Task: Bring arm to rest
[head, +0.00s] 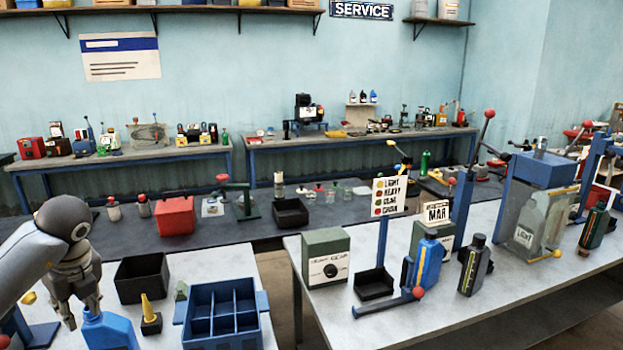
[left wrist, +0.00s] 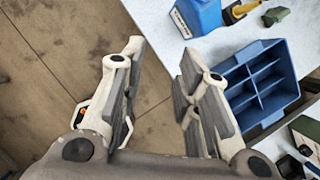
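My left gripper (head: 80,312) hangs at the lower left of the head view, with its arm coming in from the left edge. Its fingers point down beside a blue jug (head: 108,331). In the left wrist view the two fingers (left wrist: 160,62) are spread apart with nothing between them. Bare floor shows under and to the left of them. The blue jug (left wrist: 198,16) lies beyond the fingertips, apart from them. My right gripper is not in view.
A blue divided crate (head: 262,302) stands at the near bench's edge; it also shows in the left wrist view (left wrist: 285,101). A black bin (head: 143,281) and a yellow-tipped nozzle (head: 151,313) stand close to the gripper. The right bench holds a blue oil bottle (head: 430,264) and a tall lever.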

